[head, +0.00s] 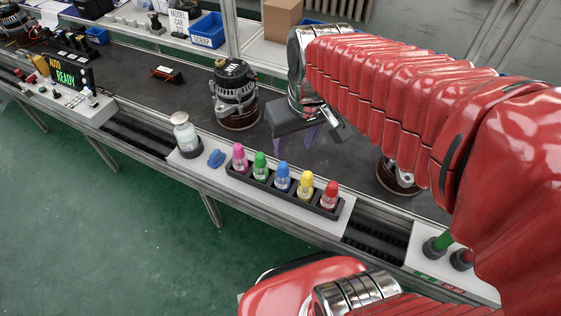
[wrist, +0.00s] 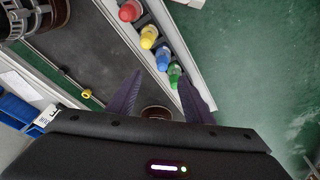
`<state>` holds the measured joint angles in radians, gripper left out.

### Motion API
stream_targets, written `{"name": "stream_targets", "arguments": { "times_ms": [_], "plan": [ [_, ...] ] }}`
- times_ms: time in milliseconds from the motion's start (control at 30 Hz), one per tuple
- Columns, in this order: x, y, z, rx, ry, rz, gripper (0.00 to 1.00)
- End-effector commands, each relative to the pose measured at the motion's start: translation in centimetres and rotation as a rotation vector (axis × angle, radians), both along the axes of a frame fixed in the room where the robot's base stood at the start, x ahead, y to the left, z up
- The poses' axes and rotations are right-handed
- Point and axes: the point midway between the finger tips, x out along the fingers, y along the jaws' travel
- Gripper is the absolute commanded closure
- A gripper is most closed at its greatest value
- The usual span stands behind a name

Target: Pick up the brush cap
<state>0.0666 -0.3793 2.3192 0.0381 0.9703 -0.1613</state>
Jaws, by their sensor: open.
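My gripper (head: 297,143) is open and empty above the dark conveyor, behind the row of bottles; its two purple fingers are apart in the wrist view (wrist: 160,76). I cannot tell for sure which thing is the brush cap. A small blue piece (head: 215,158) lies on the light ledge between a clear jar (head: 185,135) and the bottles. An alternator (head: 234,92) stands on a round brown base on the belt, left of my gripper. A second alternator (head: 397,177) is partly hidden behind my arm.
Several bottles with coloured caps stand in a black rack (head: 262,183) on the front ledge; they also show in the wrist view (wrist: 163,58). A black tray (head: 167,75) lies on the belt. A blue bin (head: 207,30) and a cardboard box (head: 281,18) stand at the back.

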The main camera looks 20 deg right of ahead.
Motion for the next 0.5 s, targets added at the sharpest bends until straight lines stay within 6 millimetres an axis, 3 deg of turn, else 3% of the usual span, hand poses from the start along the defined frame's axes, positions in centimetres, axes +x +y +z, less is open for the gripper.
{"name": "stream_targets", "arguments": {
  "times_ms": [300,500],
  "plan": [
    [2.7,0.0,0.1,-0.004,0.077,0.183,0.54],
    [2.7,0.2,0.8,-0.014,0.082,0.295,0.54]
  ]
}}
